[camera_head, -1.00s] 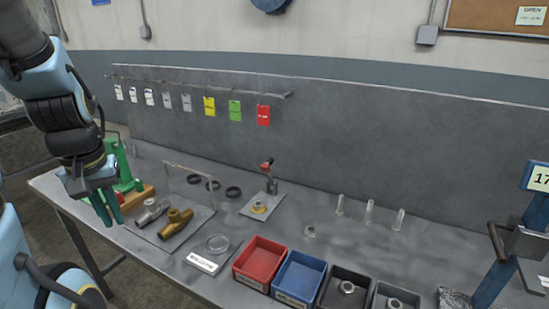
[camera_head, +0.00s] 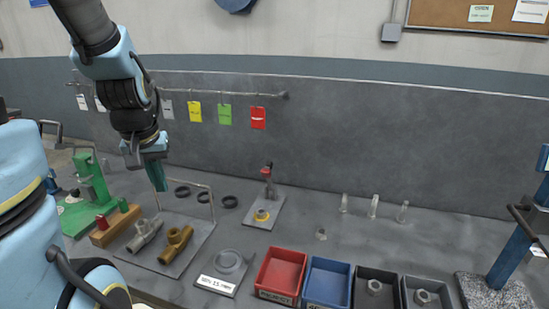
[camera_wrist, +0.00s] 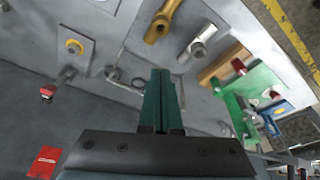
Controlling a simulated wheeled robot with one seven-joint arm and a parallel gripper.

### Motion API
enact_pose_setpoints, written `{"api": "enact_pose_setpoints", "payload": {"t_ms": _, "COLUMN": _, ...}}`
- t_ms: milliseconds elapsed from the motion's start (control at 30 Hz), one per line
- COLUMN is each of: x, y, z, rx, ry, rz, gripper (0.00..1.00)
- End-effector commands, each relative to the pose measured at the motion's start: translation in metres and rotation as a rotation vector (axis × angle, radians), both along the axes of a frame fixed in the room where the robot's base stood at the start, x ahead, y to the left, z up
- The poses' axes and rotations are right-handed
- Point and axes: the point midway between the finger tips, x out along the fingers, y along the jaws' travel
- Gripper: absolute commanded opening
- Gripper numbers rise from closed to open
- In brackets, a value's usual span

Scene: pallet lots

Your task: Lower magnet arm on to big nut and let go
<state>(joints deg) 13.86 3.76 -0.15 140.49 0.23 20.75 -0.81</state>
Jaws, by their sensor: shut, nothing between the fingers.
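A small stand with a red-tipped arm (camera_head: 267,178), which seems to be the magnet arm, rises at the back of a light plate (camera_head: 275,213). Its red end is up. A yellow ring-shaped piece (camera_head: 261,215), perhaps the big nut, lies on the plate in front of it, apart from the red end. In the wrist view the red tip (camera_wrist: 47,92) and yellow piece (camera_wrist: 73,46) show at left. My gripper (camera_head: 159,187) has green fingers that are together and empty, above the bench, well left of the stand. Its fingers also show in the wrist view (camera_wrist: 160,74).
A wire frame (camera_head: 185,184), black rings (camera_head: 230,201) and pipe fittings (camera_head: 175,244) lie between or below my gripper and the stand. A green press (camera_head: 90,180) is at left. Red (camera_head: 280,277) and blue (camera_head: 327,283) bins stand in front. Tags hang behind.

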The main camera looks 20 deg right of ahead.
Motion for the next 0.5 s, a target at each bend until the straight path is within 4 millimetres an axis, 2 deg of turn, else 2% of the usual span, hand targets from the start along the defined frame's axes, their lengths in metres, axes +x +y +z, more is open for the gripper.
{"api": "enact_pose_setpoints", "payload": {"t_ms": 367, "x": 0.041, "y": -0.069, "z": 0.007, "rx": -0.035, "ry": -0.116, "rz": -0.136, "gripper": 0.00}}
{"api": "enact_pose_setpoints", "payload": {"t_ms": 467, "x": 0.052, "y": -0.099, "z": 0.010, "rx": -0.052, "ry": -0.159, "rz": -0.189, "gripper": 0.00}}
{"api": "enact_pose_setpoints", "payload": {"t_ms": 500, "x": 0.057, "y": -0.114, "z": 0.012, "rx": -0.062, "ry": -0.181, "rz": -0.214, "gripper": 0.00}}
